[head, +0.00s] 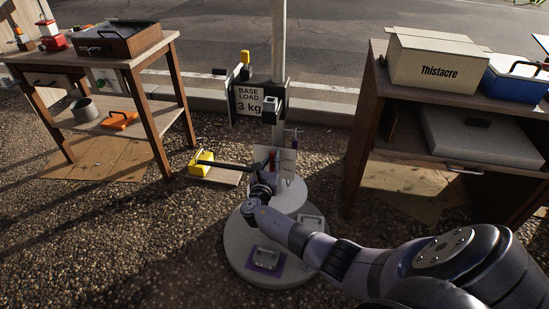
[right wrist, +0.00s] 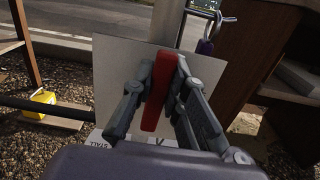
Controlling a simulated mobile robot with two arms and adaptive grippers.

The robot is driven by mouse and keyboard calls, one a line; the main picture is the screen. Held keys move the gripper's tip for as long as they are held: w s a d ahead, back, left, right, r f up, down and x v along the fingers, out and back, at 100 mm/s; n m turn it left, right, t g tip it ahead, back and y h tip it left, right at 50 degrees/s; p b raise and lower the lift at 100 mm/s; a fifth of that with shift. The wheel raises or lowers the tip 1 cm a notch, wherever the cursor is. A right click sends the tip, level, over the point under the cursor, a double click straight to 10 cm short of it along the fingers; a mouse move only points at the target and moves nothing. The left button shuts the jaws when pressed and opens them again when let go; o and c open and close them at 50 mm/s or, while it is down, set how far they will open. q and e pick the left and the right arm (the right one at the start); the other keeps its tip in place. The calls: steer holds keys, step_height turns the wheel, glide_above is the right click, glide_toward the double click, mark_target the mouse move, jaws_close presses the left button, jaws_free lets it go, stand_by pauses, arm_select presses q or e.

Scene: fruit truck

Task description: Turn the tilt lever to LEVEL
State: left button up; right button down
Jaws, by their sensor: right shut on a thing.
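The tilt lever is a red bar (right wrist: 158,92), close to upright in the right wrist view, in front of a pale plate (right wrist: 108,65). My right gripper (right wrist: 160,88) has its fingers on both sides of the lever and is shut on it. Lettering on a label (right wrist: 98,143) at the plate's lower left is partly hidden and hard to read. In the head view the red lever (head: 271,157) shows small, just above my right gripper (head: 262,182), at the post on the round grey base (head: 238,262). My left gripper is not in view.
A sign reading BASE LOAD 3 kg (head: 249,101) is on the post. A dark bar runs left from the post near a yellow block (head: 201,163). A wooden table (head: 150,72) stands left, a brown cabinet (head: 364,120) right. Gravel (head: 110,230) at lower left is clear.

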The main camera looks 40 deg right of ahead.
steer(key=shift+a+f, duration=0.1)
stand_by(0.3)
steer(key=c, duration=1.6)
jaws_free()
steer(key=shift+o, duration=0.2)
steer(key=v, duration=1.2)
